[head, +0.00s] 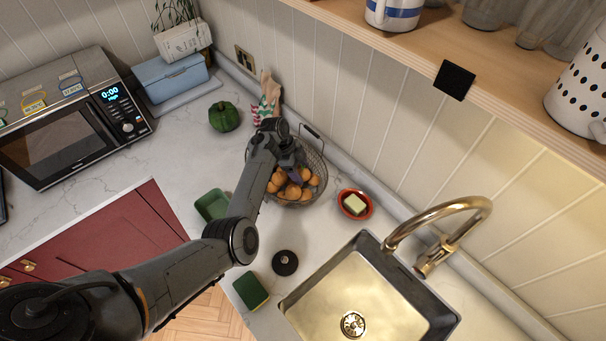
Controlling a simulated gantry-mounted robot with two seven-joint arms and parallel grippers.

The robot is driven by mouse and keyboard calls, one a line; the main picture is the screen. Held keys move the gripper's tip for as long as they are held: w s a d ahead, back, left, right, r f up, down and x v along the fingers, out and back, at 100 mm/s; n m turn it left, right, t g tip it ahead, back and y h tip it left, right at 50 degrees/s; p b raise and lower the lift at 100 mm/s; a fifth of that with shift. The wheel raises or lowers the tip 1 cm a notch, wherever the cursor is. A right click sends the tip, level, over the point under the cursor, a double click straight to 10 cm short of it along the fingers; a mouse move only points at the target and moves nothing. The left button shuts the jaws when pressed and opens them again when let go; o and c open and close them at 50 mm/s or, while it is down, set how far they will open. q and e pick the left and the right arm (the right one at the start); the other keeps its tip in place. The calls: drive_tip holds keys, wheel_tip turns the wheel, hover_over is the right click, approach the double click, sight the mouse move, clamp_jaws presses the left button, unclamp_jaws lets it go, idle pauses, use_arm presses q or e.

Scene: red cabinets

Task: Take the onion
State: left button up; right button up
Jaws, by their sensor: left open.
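Several round orange-brown items, which look like onions (293,192), lie heaped in a wire basket (323,168) on the counter against the back wall. My left gripper (294,176) is over the basket, pointing down at the heap, with its jaws open. A small purplish patch shows by the fingertips; I cannot tell what it is. The gripper and forearm hide the left part of the basket and some of its contents. I cannot tell whether the fingers touch any item. My right gripper is out of view.
A red dish with a pale block (355,204) stands right of the basket, near the sink (370,290) and its brass tap (440,215). A green tray (212,205), dark disc (285,262) and green pumpkin (223,116) are nearby. A wooden shelf (420,60) overhangs at upper right.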

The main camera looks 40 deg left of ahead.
use_arm(q)
drive_tip(key=shift+f, duration=0.1)
drive_tip(key=c, duration=0.8)
drive_tip(key=shift+c, duration=0.2)
